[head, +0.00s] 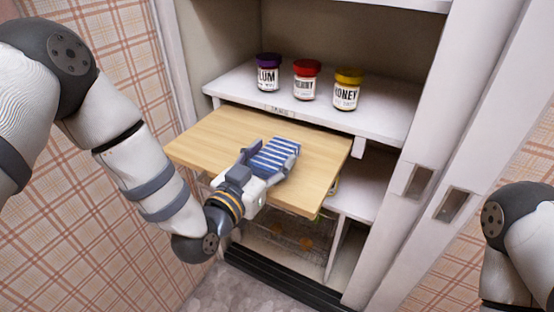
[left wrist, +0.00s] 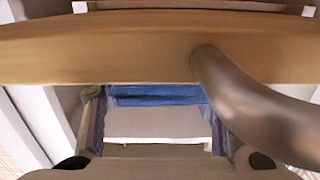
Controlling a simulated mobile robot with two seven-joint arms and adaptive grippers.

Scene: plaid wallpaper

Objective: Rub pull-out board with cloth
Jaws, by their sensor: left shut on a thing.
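The pull-out board (head: 215,138) is a light wooden panel. It sticks out of the cabinet below the white shelf. A blue-and-white striped cloth (head: 277,153) is over the middle of the board. My left gripper (head: 268,158) is shut on the cloth. In the left wrist view the cloth (left wrist: 155,95) shows as a blue band between the fingers, with the board (left wrist: 100,50) across the picture above it. I cannot tell whether the cloth touches the board. My right gripper is out of view; only a part of my right arm shows at the right edge.
Jars with purple (head: 268,75), red (head: 306,80) and yellow (head: 347,90) lids stand on the white shelf (head: 235,90) above the board. A wire basket (head: 285,235) sits below it. The open white door (head: 450,150) stands at the right; plaid wall at the left.

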